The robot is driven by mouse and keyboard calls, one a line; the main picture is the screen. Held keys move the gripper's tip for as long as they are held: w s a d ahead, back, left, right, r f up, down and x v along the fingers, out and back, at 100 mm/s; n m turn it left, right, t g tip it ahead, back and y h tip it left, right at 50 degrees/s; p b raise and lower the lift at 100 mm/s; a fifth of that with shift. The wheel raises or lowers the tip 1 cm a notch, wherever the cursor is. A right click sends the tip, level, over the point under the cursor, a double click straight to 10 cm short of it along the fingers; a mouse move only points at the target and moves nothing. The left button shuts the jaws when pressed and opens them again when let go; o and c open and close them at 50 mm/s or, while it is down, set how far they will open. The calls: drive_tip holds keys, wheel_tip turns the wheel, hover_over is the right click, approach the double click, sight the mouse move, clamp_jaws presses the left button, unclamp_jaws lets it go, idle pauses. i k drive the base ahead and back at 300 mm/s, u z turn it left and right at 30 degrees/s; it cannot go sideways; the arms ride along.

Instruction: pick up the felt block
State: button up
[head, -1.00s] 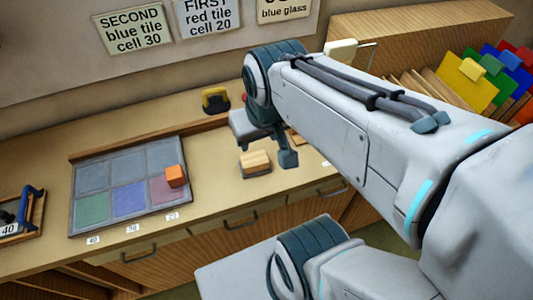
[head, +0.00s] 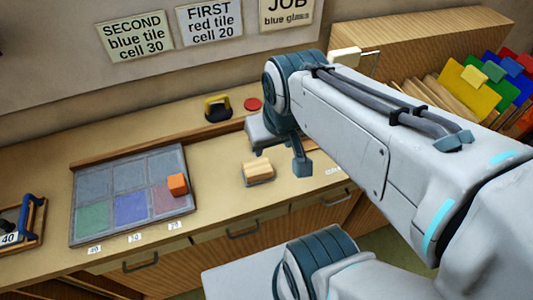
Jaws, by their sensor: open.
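The felt block (head: 257,172) appears to be the small pale wooden block with a darker grey underside, lying on the bench right of the leaded panel. My gripper (head: 281,158) is open and empty, just up and right of the block in the head view. One finger shows on its right side; the rest is partly hidden by the wrist. I see no contact with the block, and its height above the bench is hard to tell.
The leaded panel (head: 84,165) lies left, with an orange block (head: 177,184) on it. A yellow-and-black tool (head: 217,107) and a red disc (head: 253,104) sit behind. Coloured sheets (head: 470,85) fill a rack at right.

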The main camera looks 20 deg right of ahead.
sight(258, 172)
drive_tip(key=k, duration=1)
drive_tip(key=u, duration=1.2)
drive_tip(key=i, duration=0.9)
drive_tip(key=z, duration=1.8)
